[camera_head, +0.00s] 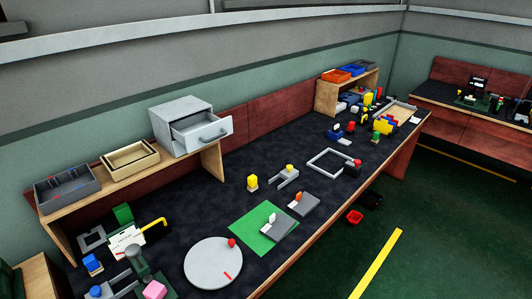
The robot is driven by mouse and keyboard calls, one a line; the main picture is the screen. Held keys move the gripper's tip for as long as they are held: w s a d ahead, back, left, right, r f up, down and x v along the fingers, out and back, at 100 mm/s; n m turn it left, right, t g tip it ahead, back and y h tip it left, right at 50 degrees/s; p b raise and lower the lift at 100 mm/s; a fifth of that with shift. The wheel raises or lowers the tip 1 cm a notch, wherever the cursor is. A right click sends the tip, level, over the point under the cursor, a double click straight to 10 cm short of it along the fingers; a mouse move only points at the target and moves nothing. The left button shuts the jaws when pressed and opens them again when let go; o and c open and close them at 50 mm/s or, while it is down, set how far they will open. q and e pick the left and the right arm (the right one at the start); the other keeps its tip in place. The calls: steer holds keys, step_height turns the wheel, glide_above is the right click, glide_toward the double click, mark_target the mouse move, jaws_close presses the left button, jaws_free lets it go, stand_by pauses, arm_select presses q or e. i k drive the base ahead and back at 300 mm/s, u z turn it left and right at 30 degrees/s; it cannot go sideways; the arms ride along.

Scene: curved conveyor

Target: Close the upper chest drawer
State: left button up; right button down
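A light grey chest (165,128) stands on the wooden shelf at the back left of the long bench. A drawer (212,135) juts out of its front toward the lower right, and its interior shows in part. The drawer has a grey bar handle on its front panel. I cannot clearly make out a second drawer below it. Neither of my grippers is in view.
Beside the chest on the shelf (76,205) are a beige tray (112,158) and a grey divided bin (50,198). A round grey disc (205,265), a green mat (250,237) and several small blocks lie on the dark bench (205,210). Bare bench lies in front of the chest.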

mark_target(202, 129)
steer(key=z, duration=1.05)
steer(key=i, duration=0.45)
steer(key=u, duration=0.9)
